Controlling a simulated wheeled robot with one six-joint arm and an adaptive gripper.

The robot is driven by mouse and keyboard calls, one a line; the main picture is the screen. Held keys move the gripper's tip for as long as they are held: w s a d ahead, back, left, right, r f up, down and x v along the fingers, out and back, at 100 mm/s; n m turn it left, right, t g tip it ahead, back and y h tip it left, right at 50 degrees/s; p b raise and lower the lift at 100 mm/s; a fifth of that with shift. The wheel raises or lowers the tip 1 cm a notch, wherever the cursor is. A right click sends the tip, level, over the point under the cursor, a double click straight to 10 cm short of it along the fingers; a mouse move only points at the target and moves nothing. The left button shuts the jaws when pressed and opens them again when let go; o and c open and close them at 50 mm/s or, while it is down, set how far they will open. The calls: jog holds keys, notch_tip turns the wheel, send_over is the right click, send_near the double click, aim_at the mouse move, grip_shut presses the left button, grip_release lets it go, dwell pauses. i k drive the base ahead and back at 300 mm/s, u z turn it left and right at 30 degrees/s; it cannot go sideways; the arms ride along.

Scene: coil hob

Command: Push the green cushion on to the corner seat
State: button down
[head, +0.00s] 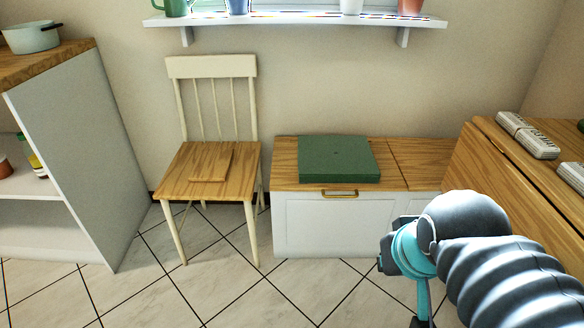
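The green cushion (338,158) is a flat square pad. It lies on the wooden top of a low white bench (288,181) against the wall, left of a seam in the top. The bench top continues right of the seam as a bare wooden section (425,160), which the table partly hides; I cannot tell for sure whether this is the corner seat. My arm comes in at the lower right, in front of the bench and apart from the cushion. Only a dark piece of my gripper (421,322) seems to show at the bottom edge, so its fingers cannot be judged.
A cream chair (211,85) with a wooden board (211,163) on its seat stands left of the bench. A wooden table (505,160) with pale blocks stands at the right. A grey shelf unit (78,150) is at the left. The tiled floor before the bench is clear.

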aim_at(322, 159)
jog(key=z, duration=0.15)
jog(key=i, duration=1.3)
jog(key=u, duration=0.75)
